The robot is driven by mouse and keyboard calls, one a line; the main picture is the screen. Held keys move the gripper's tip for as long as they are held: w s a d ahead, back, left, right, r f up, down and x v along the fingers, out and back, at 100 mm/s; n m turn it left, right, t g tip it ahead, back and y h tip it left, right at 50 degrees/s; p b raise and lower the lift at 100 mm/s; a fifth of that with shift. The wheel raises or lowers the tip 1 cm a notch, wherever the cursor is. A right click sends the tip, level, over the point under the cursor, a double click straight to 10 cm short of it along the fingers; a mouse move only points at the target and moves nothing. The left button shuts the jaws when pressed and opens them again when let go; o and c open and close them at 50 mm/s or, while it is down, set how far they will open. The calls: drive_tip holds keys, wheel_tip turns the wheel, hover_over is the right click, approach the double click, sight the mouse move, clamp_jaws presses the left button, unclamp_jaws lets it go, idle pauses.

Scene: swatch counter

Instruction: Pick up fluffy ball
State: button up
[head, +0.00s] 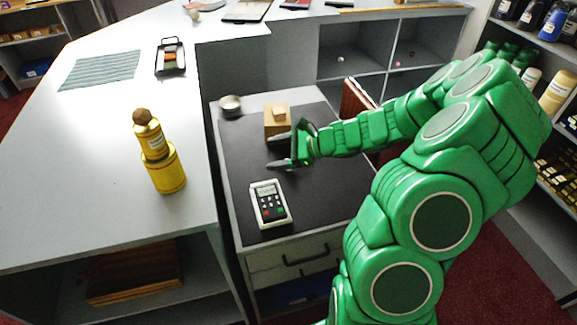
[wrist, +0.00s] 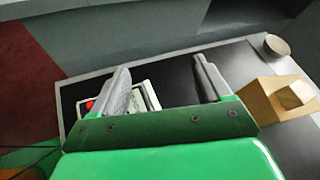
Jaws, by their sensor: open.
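No thing in view is clearly a fluffy ball. Small round things that are too small to tell are a white one (head: 341,58) and a pinkish one (head: 398,64) in the grey cubbies, and a pale one (head: 195,15) at the far end of the left counter. A brown rounded top (head: 141,115) sits on a yellow bottle (head: 150,140). My gripper (head: 279,151) is open and empty above the dark-topped cabinet, beside a wooden block. In the wrist view my open fingers (wrist: 160,78) have nothing held between them.
The wooden block (head: 277,122), a calculator (head: 269,204) and a small metal tin (head: 230,105) are on the dark-topped cabinet (head: 240,160). A yellow canister (head: 165,172), a striped cloth (head: 101,70) and a black tray (head: 171,72) are on the light counter (head: 80,190), otherwise largely clear.

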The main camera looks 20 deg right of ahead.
drive_tip(key=w+d+f+m+t, duration=0.1)
drive_tip(key=d+f+m, duration=0.1)
drive_tip(key=d+f, duration=0.1)
drive_tip(key=w+d+f+m+t+h, duration=0.1)
drive_tip(key=d+f+m, duration=0.1)
drive_tip(key=d+f, duration=0.2)
drive_tip(key=w+d+f+m+t+h, duration=0.1)
drive_tip(key=d+f+m, duration=0.2)
drive_tip(key=shift+d+f, duration=0.25)
drive_tip(key=shift+d, duration=0.15)
drive_tip(key=shift+f+x, duration=0.1)
drive_tip(key=shift+x, duration=1.85)
drive_tip(key=shift+f+x, duration=0.15)
drive_tip(key=shift+x, duration=1.8)
drive_tip(key=shift+d, duration=0.15)
drive_tip(key=c, duration=1)
